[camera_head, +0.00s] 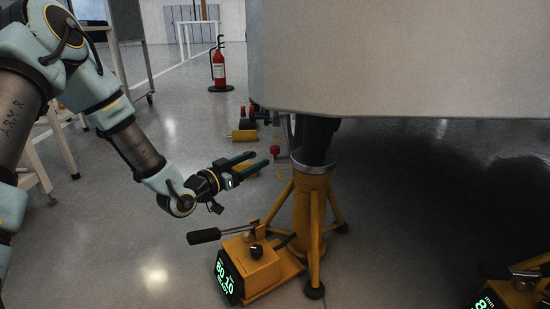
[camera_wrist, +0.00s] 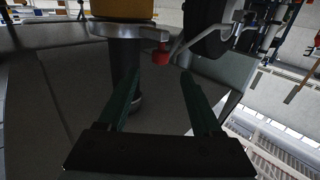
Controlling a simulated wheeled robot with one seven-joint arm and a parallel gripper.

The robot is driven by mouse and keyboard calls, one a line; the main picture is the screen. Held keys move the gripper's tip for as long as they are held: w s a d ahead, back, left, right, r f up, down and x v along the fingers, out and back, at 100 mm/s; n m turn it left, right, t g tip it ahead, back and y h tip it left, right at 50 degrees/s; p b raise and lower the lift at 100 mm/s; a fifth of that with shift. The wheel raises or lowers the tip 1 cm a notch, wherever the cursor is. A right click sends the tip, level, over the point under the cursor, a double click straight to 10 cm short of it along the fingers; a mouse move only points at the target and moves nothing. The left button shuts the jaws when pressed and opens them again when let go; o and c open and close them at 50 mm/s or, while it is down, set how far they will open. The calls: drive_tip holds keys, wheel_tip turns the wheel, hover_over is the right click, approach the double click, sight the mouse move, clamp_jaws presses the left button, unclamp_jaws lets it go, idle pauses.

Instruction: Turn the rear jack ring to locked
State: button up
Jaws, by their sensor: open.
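A yellow tripod jack (camera_head: 308,215) stands under a large pale body, with a dark ram rising from its top. A silver ring (camera_head: 313,168) sits around the jack's top; it also shows in the wrist view (camera_wrist: 130,31). A red knob (camera_head: 275,150) on the ring's handle sticks out to the left; in the wrist view the red knob (camera_wrist: 160,54) lies just beyond the fingertips, roughly between their lines. My gripper (camera_head: 261,159), with dark green fingers, is open and empty, left of the ring. The wrist view (camera_wrist: 160,75) shows nothing between the fingers. I cannot tell any contact with the knob.
A yellow pump unit (camera_head: 248,264) with a black-gripped lever (camera_head: 204,236) and green display stands at the jack's foot, below my gripper. Another yellow unit (camera_head: 515,292) is at bottom right. A fire extinguisher (camera_head: 219,68) stands behind. The floor at left centre is clear.

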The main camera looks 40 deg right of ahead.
sight(272, 152)
drive_tip(key=d+b, duration=0.1)
drive_tip(key=d, duration=0.1)
drive_tip(key=d+b, duration=0.1)
drive_tip(key=d, duration=0.2)
drive_tip(key=w+d+b, duration=0.1)
drive_tip(key=d, duration=0.2)
drive_tip(key=shift+d+f, duration=0.1)
drive_tip(key=shift+d, duration=0.65)
clamp_jaws()
idle(0.6)
